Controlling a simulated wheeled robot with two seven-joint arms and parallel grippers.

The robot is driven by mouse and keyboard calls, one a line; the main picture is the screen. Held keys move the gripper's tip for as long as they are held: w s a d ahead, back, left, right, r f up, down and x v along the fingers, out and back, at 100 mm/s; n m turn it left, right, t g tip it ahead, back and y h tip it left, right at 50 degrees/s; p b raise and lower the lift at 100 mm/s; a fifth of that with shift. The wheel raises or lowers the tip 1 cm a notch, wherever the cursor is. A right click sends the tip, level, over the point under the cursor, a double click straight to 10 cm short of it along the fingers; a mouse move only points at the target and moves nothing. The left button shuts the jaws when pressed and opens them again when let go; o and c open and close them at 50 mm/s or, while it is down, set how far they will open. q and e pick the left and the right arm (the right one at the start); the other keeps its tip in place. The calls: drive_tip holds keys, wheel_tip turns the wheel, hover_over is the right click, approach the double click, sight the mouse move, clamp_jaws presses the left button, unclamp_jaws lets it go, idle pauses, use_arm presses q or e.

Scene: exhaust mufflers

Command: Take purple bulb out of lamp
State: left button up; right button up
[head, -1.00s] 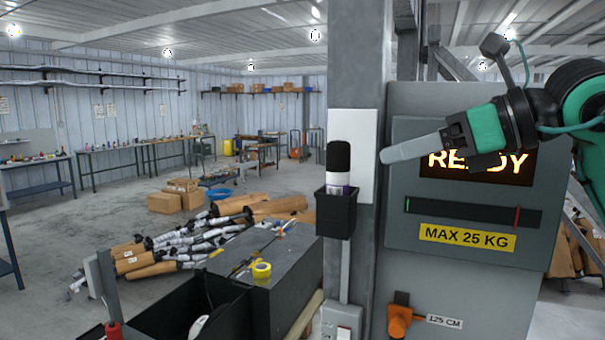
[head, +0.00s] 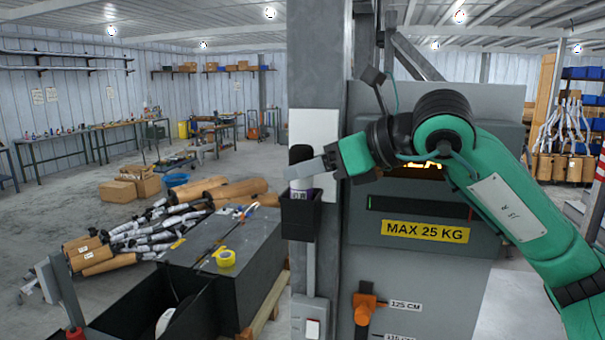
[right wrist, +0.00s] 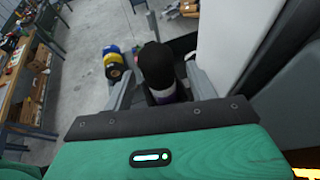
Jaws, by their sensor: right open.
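I see no lamp and no purple bulb that I can make out. A black-capped marker-like item (head: 301,184) with a white body and a purple band stands upright in a small black holder (head: 300,218) on the grey column. My right gripper (head: 312,168) is at the item's height, one finger crossing in front of it. In the right wrist view its open fingers (right wrist: 159,72) lie on either side of the black cap (right wrist: 156,62). I cannot tell whether they touch it. The item's lower part is hidden in the holder. My left gripper is not in view.
The grey column (head: 315,60) and a grey cabinet with a yellow MAX 25 KG label (head: 425,231) stand close behind my right arm. A dark bin with yellow tape (head: 226,258) is at lower left. Mufflers and boxes (head: 118,192) lie on the floor beyond.

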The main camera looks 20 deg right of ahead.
drive_tip(key=p+x, duration=0.2)
drive_tip(key=x, duration=0.1)
drive_tip(key=shift+w+a, duration=0.15)
drive_tip(key=shift+w+a+f, duration=0.1)
drive_tip(key=shift+w+a, duration=0.05)
drive_tip(key=shift+a, duration=0.05)
drive_tip(key=shift+f, duration=0.1)
drive_tip(key=c, duration=0.9)
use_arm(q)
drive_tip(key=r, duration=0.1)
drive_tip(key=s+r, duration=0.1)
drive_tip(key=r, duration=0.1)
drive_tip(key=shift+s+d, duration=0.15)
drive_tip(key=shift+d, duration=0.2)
use_arm(e)
drive_tip(key=shift+c, duration=0.9)
